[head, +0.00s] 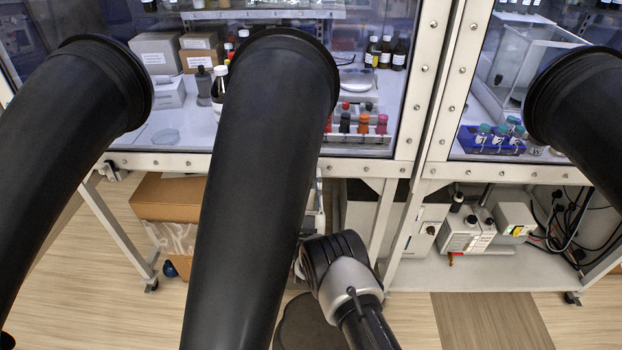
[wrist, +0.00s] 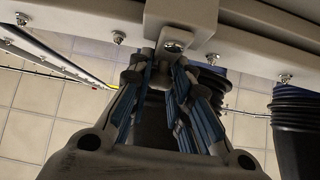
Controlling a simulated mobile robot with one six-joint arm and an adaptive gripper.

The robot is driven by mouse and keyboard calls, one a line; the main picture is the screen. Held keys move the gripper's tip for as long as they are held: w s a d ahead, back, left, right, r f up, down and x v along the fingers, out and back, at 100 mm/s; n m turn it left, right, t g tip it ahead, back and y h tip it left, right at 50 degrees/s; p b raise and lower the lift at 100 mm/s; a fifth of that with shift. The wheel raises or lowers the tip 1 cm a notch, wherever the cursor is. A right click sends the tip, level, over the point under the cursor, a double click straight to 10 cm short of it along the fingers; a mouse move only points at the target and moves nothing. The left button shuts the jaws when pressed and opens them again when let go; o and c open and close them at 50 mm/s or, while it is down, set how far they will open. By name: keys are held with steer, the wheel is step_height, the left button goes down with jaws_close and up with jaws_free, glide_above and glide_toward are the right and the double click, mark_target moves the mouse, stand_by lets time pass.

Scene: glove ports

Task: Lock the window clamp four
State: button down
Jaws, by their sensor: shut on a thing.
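In the wrist view, a pale clamp block (wrist: 180,18) with a round metal bolt head is fixed on the light window frame. My gripper (wrist: 160,68) has its blue-padded fingers reaching up to just below this block. The fingers are shut on a slim part of the window clamp (wrist: 158,74) under the block, mostly hidden between them. I cannot read a number on the clamp. In the head view my gripper is hidden behind the middle black glove, so the clamp does not show there.
Long black glove sleeves (head: 262,180) (head: 55,150) (head: 590,115) stick out from the glove box; the middle one is close to my arm. A white frame (head: 435,90) with bolts borders the windows. A cardboard box (head: 170,197) and a lower shelf (head: 485,272) stand below.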

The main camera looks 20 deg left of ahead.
steer(key=c, duration=1.5)
jaws_free()
steer(key=shift+o, duration=0.2)
steer(key=shift+n+y, duration=0.3)
